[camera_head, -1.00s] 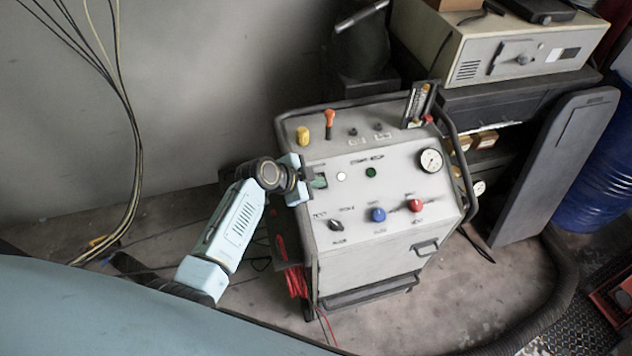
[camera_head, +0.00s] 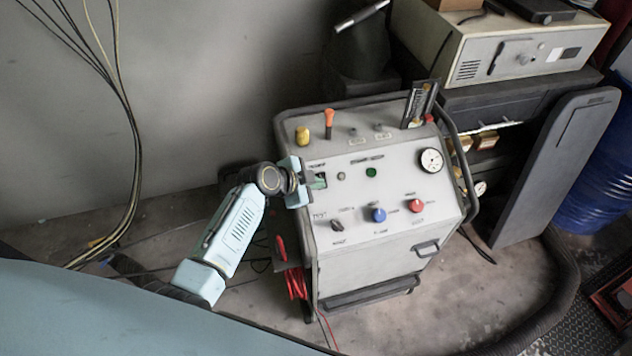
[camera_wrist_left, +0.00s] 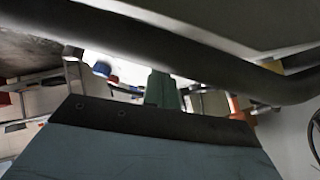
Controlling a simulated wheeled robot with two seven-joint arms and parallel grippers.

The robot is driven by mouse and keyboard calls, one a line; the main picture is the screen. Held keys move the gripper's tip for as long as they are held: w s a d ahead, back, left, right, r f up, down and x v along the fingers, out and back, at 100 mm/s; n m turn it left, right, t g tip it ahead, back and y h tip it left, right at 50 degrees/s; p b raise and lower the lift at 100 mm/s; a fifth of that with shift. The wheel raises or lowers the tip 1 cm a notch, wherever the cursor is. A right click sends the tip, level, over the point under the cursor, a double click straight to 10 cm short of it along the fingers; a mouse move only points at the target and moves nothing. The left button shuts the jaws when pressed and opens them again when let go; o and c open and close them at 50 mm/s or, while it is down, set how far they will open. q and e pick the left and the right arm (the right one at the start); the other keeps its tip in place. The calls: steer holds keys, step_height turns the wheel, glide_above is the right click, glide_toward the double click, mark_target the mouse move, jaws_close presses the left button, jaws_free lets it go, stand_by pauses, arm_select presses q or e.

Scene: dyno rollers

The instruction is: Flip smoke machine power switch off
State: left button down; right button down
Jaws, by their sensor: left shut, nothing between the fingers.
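The smoke machine (camera_head: 385,255) is a pale grey wheeled console with a sloped control panel. My left gripper (camera_head: 312,182) is at the panel's left edge, with its shut, empty fingertips at a small dark green-tinted switch (camera_head: 320,180). The fingers partly hide the switch, so I cannot tell its position or whether they touch it. Right of it are a small round lamp (camera_head: 341,176), now dull grey, and a green button (camera_head: 371,172). The left wrist view shows the blue knob (camera_wrist_left: 101,69), partly behind a dark bar. My right gripper is not in view.
A black knob (camera_head: 337,225), blue knob (camera_head: 379,215) and red knob (camera_head: 416,205) sit lower on the panel. A dark tube handle frames the machine. Cables (camera_head: 128,150) hang at the left wall. A thick hose (camera_head: 565,290) lies on the floor at right.

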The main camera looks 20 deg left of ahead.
arm_select(q)
steer(key=shift+r+p, duration=0.55)
steer(key=shift+r, duration=0.2)
steer(key=shift+s+d+r+p, duration=0.1)
steer(key=shift+s+r+p, duration=0.1)
steer(key=shift+r+p, duration=0.35)
steer(key=s+a+r+p, duration=0.2)
steer(key=s+r, duration=0.5)
steer(key=s, duration=0.2)
steer(key=shift+a+r, duration=0.25)
steer(key=shift+r, duration=0.1)
